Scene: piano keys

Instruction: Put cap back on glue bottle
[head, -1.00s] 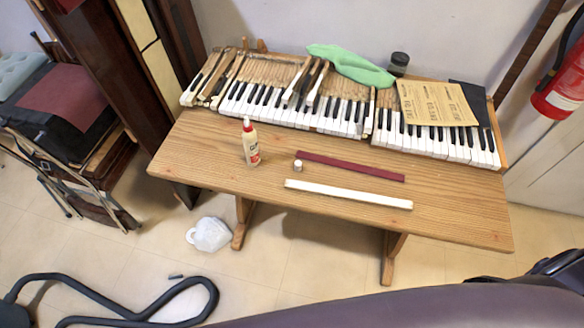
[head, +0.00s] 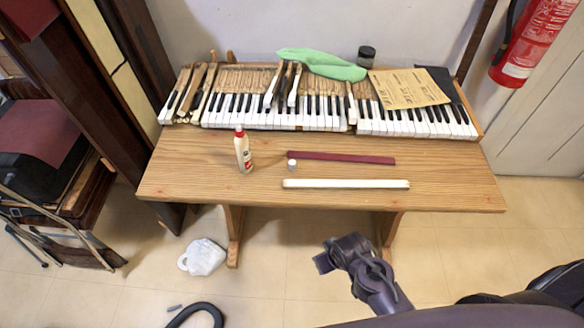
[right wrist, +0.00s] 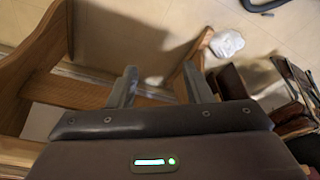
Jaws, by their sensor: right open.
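The glue bottle (head: 243,153) stands upright on the wooden table, a cream-white bottle with a red top and a red label. A small white cap (head: 292,164) sits on the table just right of the bottle, apart from it. Part of my right arm shows low in the head view, in front of the table and well away from both. My right gripper (right wrist: 159,69) is open and empty in the right wrist view, with wooden table parts and floor beyond its fingers. My left gripper is not in view.
On the wooden table (head: 220,192), a dark red strip (head: 340,157) and a white strip (head: 345,184) lie right of the cap. Piano keys (head: 270,112), a green cloth (head: 320,64) and a dark jar (head: 366,55) are behind. The table's front left is clear.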

